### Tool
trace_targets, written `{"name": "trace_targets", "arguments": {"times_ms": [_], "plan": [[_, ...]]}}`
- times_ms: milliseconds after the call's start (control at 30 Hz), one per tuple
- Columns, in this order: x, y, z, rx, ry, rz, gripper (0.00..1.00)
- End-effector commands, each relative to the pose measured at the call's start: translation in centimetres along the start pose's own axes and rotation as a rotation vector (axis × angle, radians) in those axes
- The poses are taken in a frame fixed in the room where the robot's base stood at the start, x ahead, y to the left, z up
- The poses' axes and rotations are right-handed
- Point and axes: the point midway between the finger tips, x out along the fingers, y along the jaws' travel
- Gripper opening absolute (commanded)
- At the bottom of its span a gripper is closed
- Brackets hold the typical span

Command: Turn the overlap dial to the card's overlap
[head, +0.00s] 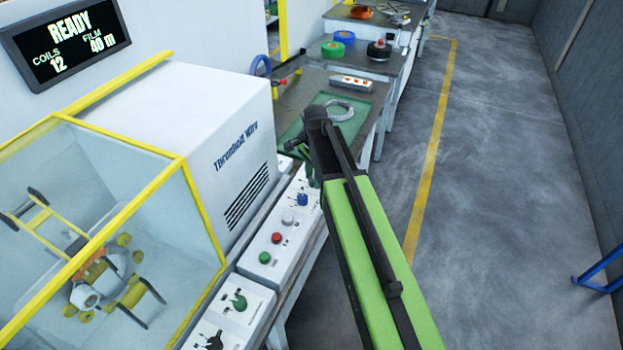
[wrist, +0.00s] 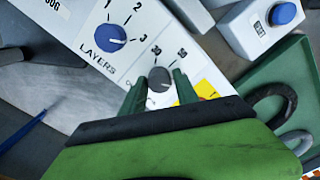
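The overlap dial (wrist: 160,78) is a small grey knob on a white panel in the wrist view, with printed 30 and 50 above it. Its name label is mostly hidden, and its pointer is too small to read. My gripper (wrist: 159,83) is open, with one green finger on each side of the knob and pale gaps showing between. In the head view my gripper (head: 308,172) hangs at the panel's far end, where the arm hides the dial. I cannot make out the card with the overlap value.
A blue LAYERS dial (wrist: 117,35) sits beside the overlap dial. A box with a blue button (wrist: 283,13) stands to the right, near a green mat (wrist: 262,75). The wrapping machine (head: 205,130) is left, its display reading READY. Open floor (head: 500,180) lies right.

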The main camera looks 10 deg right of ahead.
Motion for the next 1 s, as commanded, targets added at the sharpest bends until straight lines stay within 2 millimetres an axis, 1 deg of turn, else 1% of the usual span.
{"name": "trace_targets", "arguments": {"times_ms": [33,200,267,333,367,667,867,1000], "plan": [[0.0,0.0,0.01,0.0,0.0,0.0,0.29],[0.0,-0.05,0.02,-0.001,0.0,-0.001,0.06],[0.0,-0.06,0.03,-0.001,0.0,-0.002,0.0],[0.0,-0.08,0.03,-0.001,0.0,-0.002,0.0],[0.01,-0.35,0.72,-0.002,0.001,-0.002,0.0],[0.0,-0.23,0.21,-0.055,-0.003,-0.005,0.0],[0.0,-0.25,0.15,-0.178,-0.004,-0.006,0.0],[0.0,-0.27,0.12,-0.3,-0.005,-0.006,0.0]]}}
